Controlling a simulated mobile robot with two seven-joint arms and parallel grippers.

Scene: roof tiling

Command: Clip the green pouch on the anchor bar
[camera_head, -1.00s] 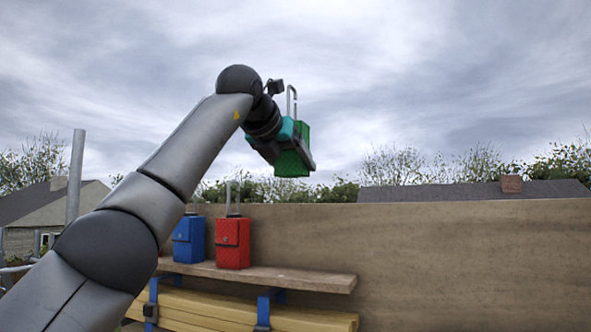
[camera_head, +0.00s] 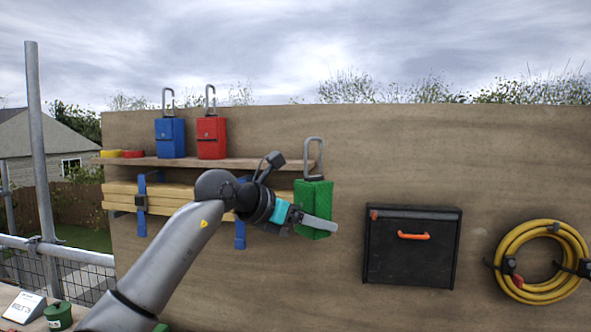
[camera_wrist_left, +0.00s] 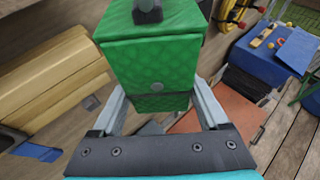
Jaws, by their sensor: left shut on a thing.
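The green pouch (camera_head: 316,190) has a grey carabiner clip (camera_head: 313,157) standing up from its top. My left gripper (camera_head: 312,222) is shut on the green pouch and holds it upright in front of the wooden wall, just right of the shelf end. In the left wrist view the green pouch (camera_wrist_left: 155,65) sits between the two fingers. I cannot make out the anchor bar in these frames. My right gripper is not in view.
A blue pouch (camera_head: 170,138) and a red pouch (camera_head: 211,137) stand on the shelf (camera_head: 250,164). Timber (camera_head: 185,200) lies below it. A black case (camera_head: 412,255) and a yellow hose coil (camera_head: 512,240) hang on the wall (camera_head: 440,150) at right.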

